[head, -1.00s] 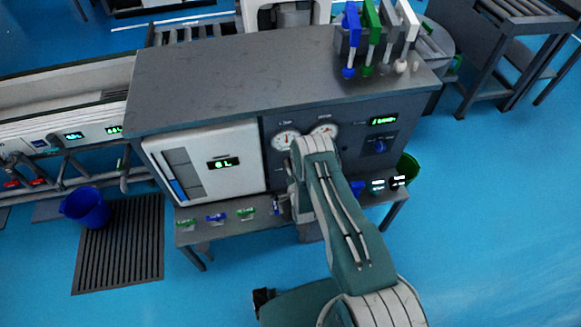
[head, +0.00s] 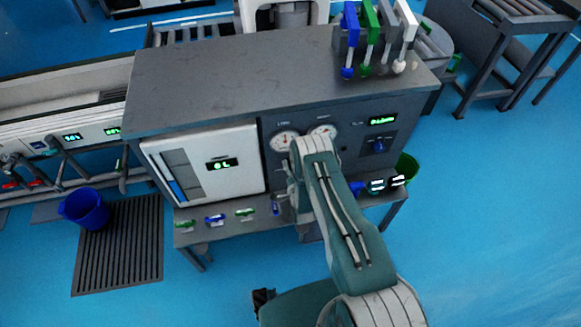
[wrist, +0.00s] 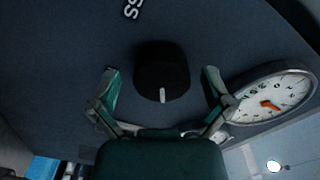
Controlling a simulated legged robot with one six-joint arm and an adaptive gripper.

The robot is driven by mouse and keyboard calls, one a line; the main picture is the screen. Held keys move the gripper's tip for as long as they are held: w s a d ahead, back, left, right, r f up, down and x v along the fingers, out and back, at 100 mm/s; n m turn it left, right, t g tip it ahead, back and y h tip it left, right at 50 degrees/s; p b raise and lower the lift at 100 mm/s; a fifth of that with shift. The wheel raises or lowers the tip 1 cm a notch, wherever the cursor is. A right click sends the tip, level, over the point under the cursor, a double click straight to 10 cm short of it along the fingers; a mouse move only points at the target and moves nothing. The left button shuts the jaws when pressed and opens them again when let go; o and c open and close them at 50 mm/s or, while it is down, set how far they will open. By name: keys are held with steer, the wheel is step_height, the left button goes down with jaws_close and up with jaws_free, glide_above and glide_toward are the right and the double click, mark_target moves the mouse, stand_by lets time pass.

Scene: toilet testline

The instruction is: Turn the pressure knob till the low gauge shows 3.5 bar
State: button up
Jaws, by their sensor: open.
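The pressure knob (wrist: 162,75) is a black round knob with a white pointer mark, on the dark panel in the wrist view. My gripper (wrist: 160,88) is open, with one green-padded finger on each side of the knob and a visible gap on both sides. In the wrist view a white gauge (wrist: 272,102) with an orange needle sits at the right; its reading is too small to tell. In the head view two round gauges show on the panel, a left one (head: 285,140) and a right one (head: 323,132). My arm hides the knob there.
The grey cabinet (head: 230,80) carries a white display door (head: 205,165) left of my arm and a blue knob (head: 379,146) to the right. Coloured handles (head: 370,35) stand on top. A low shelf with small labelled items (head: 215,220) lies below. Blue floor is open at right.

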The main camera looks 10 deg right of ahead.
steer(key=s, duration=1.2)
steer(key=shift+f, duration=0.1)
